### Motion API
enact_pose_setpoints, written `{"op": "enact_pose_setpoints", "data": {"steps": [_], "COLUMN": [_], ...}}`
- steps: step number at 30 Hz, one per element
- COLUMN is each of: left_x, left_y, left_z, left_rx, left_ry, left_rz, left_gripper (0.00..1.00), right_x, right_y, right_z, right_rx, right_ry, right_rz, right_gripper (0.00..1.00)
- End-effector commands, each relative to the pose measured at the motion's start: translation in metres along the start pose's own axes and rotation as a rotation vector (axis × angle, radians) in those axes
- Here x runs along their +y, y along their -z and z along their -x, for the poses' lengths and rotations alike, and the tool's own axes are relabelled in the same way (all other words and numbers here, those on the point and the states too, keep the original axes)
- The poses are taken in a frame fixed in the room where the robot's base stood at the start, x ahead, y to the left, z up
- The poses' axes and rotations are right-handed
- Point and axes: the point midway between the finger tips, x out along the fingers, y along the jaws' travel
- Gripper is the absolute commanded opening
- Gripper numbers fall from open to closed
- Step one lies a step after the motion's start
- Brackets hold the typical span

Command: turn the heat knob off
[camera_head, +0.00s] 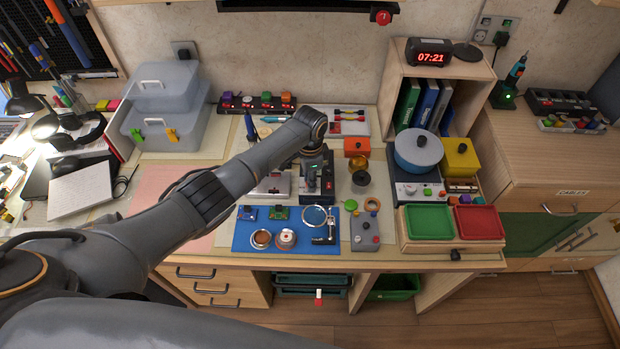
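My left arm reaches in from the left, and my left gripper (312,188) points down over the middle of the bench, beside a dark box (328,170). The fingers are small and dark here, and I cannot tell whether they are open or shut. No knob is clearly seen between them. To the right, a light-fronted unit (407,191) with small knobs stands under a blue pot (418,152). A grey box (365,233) with small controls sits nearer the front edge. I cannot tell which control is the heat knob. My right gripper is not in view.
A blue mat (245,240) with small parts lies in front of the gripper. Green (429,222) and red (478,222) trays stand at the front right. Clear plastic bins (165,125) are at the back left. An orange box (357,147) stands behind.

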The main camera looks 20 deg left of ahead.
Motion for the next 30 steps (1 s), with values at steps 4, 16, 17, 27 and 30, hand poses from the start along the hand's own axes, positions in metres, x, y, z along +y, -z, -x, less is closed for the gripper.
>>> {"op": "enact_pose_setpoints", "data": {"steps": [4,16,17,27,30], "left_x": [0.0,-0.001,-0.001,-0.001,-0.001], "left_y": [-0.001,0.0,0.001,0.0,0.0], "left_z": [0.0,0.009,0.013,0.081,0.099], "left_rx": [-0.001,0.002,0.003,0.003,0.003], "left_ry": [0.0,0.001,0.002,0.002,0.003], "left_rz": [0.001,0.0,-0.001,-0.001,0.0], "left_gripper": [0.45,0.45,0.45,0.45,0.45], "right_x": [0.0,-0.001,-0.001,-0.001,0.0], "right_y": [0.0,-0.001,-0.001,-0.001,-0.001], "right_z": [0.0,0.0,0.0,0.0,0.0], "right_rx": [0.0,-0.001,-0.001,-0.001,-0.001], "right_ry": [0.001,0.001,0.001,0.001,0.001], "right_rz": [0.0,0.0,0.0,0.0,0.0], "right_gripper": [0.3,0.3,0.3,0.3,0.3]}}
